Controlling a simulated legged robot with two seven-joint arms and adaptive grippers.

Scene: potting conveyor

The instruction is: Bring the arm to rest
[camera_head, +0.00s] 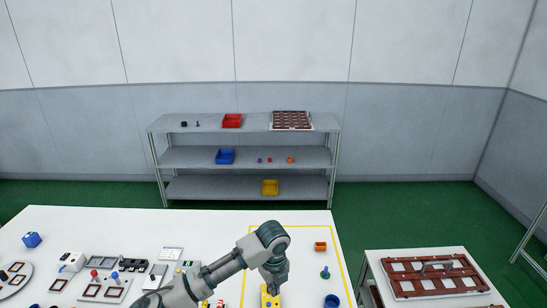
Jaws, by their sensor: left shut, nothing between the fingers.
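My left arm (225,265) comes in from the bottom, bends at an elbow-like joint and points down over the table's right part. My left gripper (270,289) is at its end, low in the picture, shut and empty. It is directly above or against a yellow block-like object (271,300); I cannot tell whether they touch. The fingertips are small and partly hidden. My right gripper is not in view.
A side table holds a brown tray (432,274). A grey shelf (250,186) stands behind.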

